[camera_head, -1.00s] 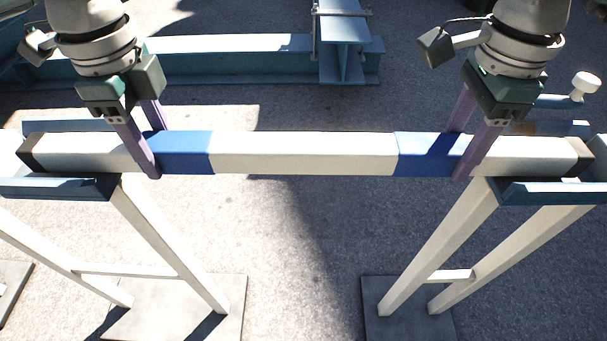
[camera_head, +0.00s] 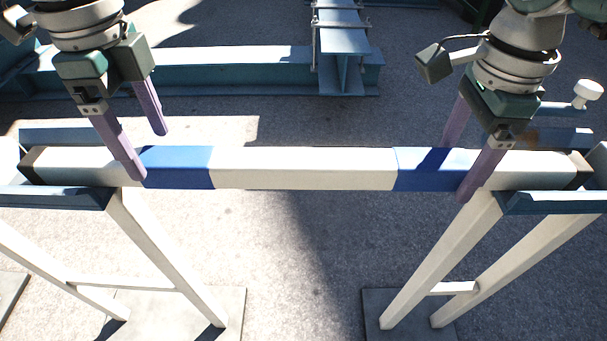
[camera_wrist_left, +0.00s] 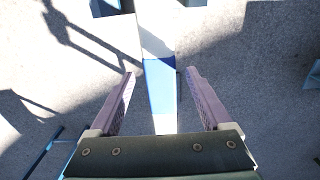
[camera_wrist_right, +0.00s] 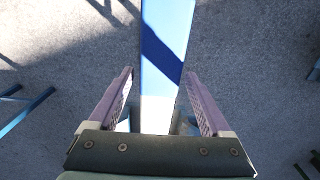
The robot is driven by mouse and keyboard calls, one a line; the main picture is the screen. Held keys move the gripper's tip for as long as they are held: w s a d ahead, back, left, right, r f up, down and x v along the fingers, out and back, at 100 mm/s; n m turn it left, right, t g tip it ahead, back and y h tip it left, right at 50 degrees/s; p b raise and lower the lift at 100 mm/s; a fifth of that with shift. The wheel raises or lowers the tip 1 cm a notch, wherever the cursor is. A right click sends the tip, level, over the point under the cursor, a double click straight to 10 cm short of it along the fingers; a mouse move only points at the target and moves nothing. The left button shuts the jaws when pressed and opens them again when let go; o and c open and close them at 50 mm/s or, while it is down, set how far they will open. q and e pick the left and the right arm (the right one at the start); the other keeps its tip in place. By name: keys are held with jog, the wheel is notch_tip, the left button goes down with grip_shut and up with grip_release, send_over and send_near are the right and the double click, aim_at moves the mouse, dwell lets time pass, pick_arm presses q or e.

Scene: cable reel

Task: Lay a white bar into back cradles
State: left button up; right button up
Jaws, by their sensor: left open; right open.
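The white bar (camera_head: 305,168) with two blue bands lies level across the view, its ends in a left cradle (camera_head: 60,198) and a right cradle (camera_head: 550,203) on white-legged stands. My left gripper (camera_head: 150,155) is open, its purple fingers on either side of the bar near the left blue band. The left wrist view shows a gap between the bar (camera_wrist_left: 160,85) and each finger. My right gripper (camera_head: 462,170) is open around the bar by the right blue band. In the right wrist view the bar (camera_wrist_right: 165,60) runs between the fingers, clear of both.
A teal steel beam (camera_head: 230,70) lies on the ground behind, with an upright-ended beam (camera_head: 343,40) crossing it. A white knob (camera_head: 587,90) stands behind the right cradle. The ground between the stands is clear.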

jog(key=shift+r, duration=0.15)
pick_arm(q)
notch_tip(320, 180, up, 8)
pick_arm(e)
notch_tip(320, 180, up, 12)
dwell(0.4)
